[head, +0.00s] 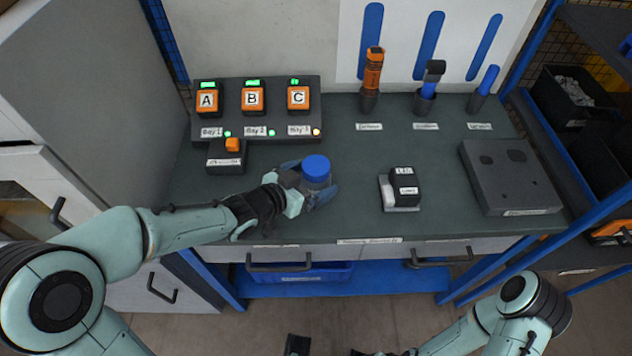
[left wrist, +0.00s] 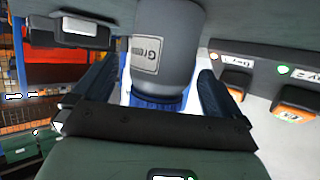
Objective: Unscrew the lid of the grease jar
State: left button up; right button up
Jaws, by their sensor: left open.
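The grease jar shows in the head view as a grey body (head: 314,186) with a blue lid (head: 315,167), upright near the bench's front edge. My left gripper (head: 318,190) is open, with one blue-grey finger on each side of the jar. In the left wrist view the jar's grey body (left wrist: 166,40) carries a white label. Its blue lid (left wrist: 160,100) sits between the two spread fingers, with light gaps visible beside it. The lid appears seated on the jar. My right arm lies low at the lower right, its hand cut off by the frame's bottom edge.
On the green bench (head: 350,215), a box with buttons A, B and C (head: 255,108) stands behind the jar, with a small orange-button box (head: 228,155) nearer. A black-and-white block (head: 401,189) and a dark panel (head: 510,177) lie right. Holders with tools, including an orange torch (head: 373,68), line the back.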

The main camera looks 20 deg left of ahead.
pick_arm(q)
jog(key=shift+x, duration=1.1)
jog(key=shift+a, duration=0.1)
jog(key=shift+r, duration=0.1)
jog(key=c, duration=1.3)
